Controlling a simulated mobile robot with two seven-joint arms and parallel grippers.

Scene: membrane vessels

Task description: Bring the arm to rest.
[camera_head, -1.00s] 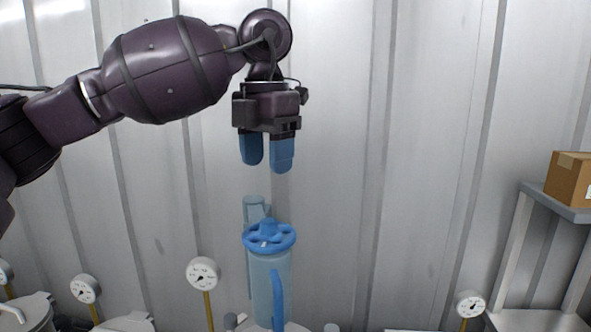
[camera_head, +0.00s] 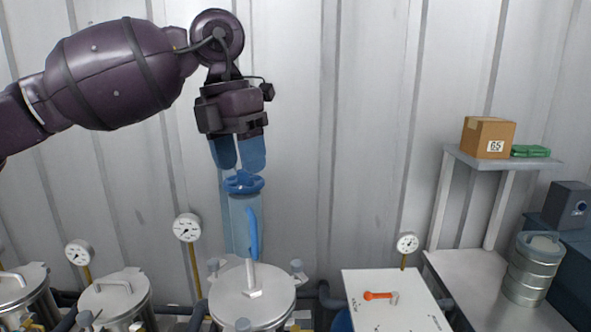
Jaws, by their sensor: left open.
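My left gripper (camera_head: 238,155) hangs pointing down from my arm, with two blue fingers apart and nothing seen between them. Just below its fingertips in the picture is the blue knobbed cap (camera_head: 243,183) of a clear blue cylinder (camera_head: 240,222) with a blue side handle (camera_head: 253,232). Whether the fingertips touch the cap or only overlap it in view, I cannot tell. The cylinder appears upright behind or over a round steel vessel lid (camera_head: 230,302); its base is hidden. My right gripper is not in view.
More lidded steel vessels (camera_head: 115,295) and dial gauges (camera_head: 187,228) stand at left. A white panel (camera_head: 375,315) with an orange-handled part (camera_head: 377,295) is right of centre. A shelf (camera_head: 520,163) holds a cardboard box (camera_head: 488,137). A steel canister (camera_head: 533,268) stands at right.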

